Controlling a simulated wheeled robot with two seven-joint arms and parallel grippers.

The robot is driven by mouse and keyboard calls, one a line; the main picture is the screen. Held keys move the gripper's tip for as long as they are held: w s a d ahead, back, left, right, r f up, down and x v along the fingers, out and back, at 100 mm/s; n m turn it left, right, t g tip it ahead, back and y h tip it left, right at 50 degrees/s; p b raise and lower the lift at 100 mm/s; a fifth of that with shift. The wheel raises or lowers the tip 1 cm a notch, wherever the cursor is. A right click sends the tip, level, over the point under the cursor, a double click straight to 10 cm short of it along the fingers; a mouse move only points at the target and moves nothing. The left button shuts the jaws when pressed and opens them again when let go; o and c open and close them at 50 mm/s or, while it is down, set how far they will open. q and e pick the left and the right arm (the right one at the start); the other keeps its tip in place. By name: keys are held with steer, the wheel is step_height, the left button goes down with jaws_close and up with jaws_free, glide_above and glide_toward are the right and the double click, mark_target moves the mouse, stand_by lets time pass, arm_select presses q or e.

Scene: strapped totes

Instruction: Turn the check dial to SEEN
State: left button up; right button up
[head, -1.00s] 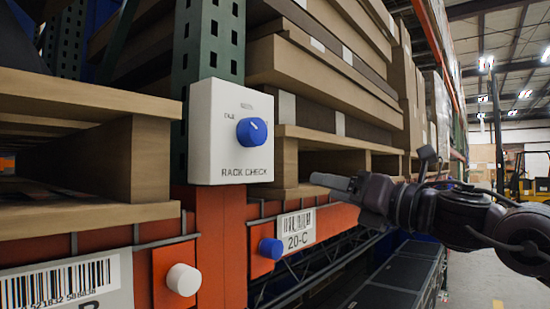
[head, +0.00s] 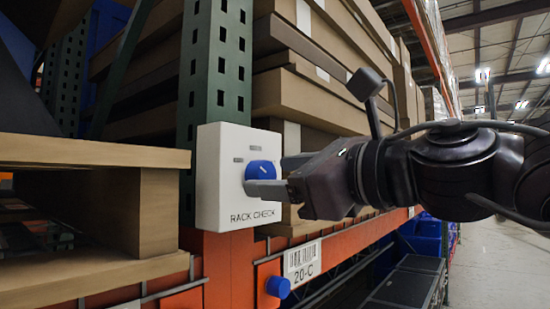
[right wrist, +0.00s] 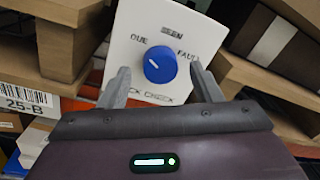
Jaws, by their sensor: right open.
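The blue check dial (head: 261,169) is on the front of a white box marked RACK CHECK (head: 222,195). In the right wrist view the dial (right wrist: 160,64) sits below the labels DUE, SEEN and FAULT, and its white mark points up-left, towards DUE. My right gripper (head: 275,177) is open at the dial, one finger above and one below in the head view. In the right wrist view the gripper (right wrist: 160,76) has its fingers on either side of the dial, with gaps visible. My left gripper is not in view.
The box is fixed to a green rack upright (head: 215,60) above an orange beam. Wooden pallets (head: 150,200) and stacked cardboard (head: 310,95) flank it. A blue knob (head: 278,287) sticks out below, beside the 20-C label (head: 302,263). The aisle at right is open.

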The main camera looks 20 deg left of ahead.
steer(key=shift+w+a, duration=0.25)
steer(key=shift+a, duration=0.3)
steer(key=shift+d, duration=0.1)
steer(key=c, duration=1)
